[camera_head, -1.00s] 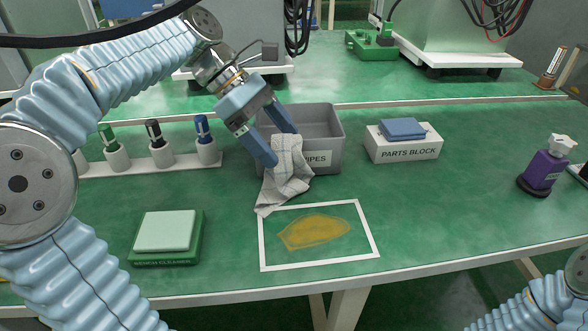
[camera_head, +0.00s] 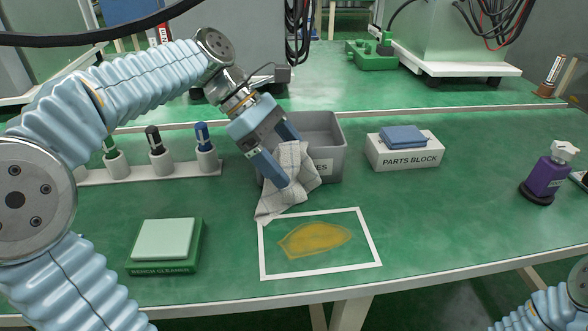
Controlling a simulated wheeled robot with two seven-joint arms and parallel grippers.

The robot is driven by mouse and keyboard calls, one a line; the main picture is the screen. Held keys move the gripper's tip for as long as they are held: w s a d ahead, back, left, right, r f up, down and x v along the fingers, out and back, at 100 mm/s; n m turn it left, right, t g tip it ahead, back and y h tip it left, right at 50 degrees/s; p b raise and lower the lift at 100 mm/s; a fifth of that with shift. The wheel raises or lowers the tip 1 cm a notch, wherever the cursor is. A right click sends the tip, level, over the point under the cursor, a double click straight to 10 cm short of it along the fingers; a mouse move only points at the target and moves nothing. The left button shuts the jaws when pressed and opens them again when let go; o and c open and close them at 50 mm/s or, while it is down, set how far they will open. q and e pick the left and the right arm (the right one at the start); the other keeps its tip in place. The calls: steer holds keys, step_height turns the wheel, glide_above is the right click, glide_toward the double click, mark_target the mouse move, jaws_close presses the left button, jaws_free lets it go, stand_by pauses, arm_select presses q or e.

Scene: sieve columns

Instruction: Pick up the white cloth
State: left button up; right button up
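The white cloth (camera_head: 292,178) hangs crumpled at the front of the grey bin, covering part of its label. Its lower end reaches down near the top left corner of the white frame on the table. My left gripper (camera_head: 287,163) is at the cloth's upper part. Its two blue fingers are wide apart, one in front at the cloth's left side and one behind by the bin. The cloth lies between and beside them; whether both fingers touch it I cannot tell. My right gripper is not in view; only part of my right arm shows at the lower right.
The grey bin (camera_head: 332,160) stands behind the cloth. A white frame (camera_head: 370,240) around a yellow stain lies in front. A marker rack (camera_head: 150,172), a bench cleaner block (camera_head: 165,242), a parts block (camera_head: 405,152) and a purple bottle (camera_head: 546,177) stand around. The table right of the frame is clear.

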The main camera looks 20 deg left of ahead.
arm_select(q)
steer(key=shift+x, duration=0.9)
steer(key=c, duration=1.6)
step_height(320, 180, up, 4)
steer(key=p, duration=0.3)
steer(key=shift+f+p, duration=0.15)
steer(key=shift+p, duration=0.15)
step_height(320, 180, up, 8)
steer(key=w+r, duration=0.2)
steer(key=w, duration=0.4)
step_height(320, 180, down, 6)
steer(key=b, duration=0.1)
steer(key=shift+a+b, duration=0.35)
steer(key=shift+a, duration=0.15)
